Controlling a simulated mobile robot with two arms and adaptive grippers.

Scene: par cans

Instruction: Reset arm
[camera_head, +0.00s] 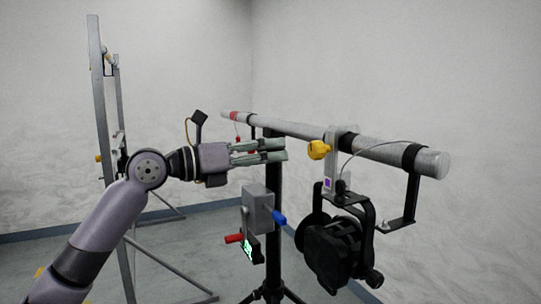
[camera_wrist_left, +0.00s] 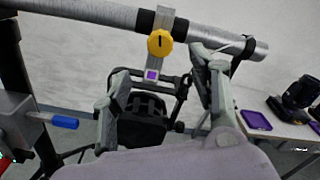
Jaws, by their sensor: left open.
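My left gripper (camera_head: 286,149) reaches in from the left, its grey fingers pointing right, a little below the horizontal bar (camera_head: 295,131). It is open with nothing between the fingers. A black par can (camera_head: 338,250) hangs at the right from a clamp (camera_head: 330,165) with a yellow knob (camera_head: 318,150). The left wrist view shows the open fingers (camera_wrist_left: 158,68), with the yellow knob (camera_wrist_left: 160,42) and the black par can (camera_wrist_left: 142,125) in line beyond the gap. The fingers look apart from the knob. My right gripper is not in view.
A black stand (camera_head: 273,210) carries the bar. A grey box (camera_head: 258,208) with blue (camera_head: 279,218) and red handles is on it, below my gripper. A metal frame (camera_head: 97,100) stands at left. The wrist view shows a table with a purple tray (camera_wrist_left: 256,120) at right.

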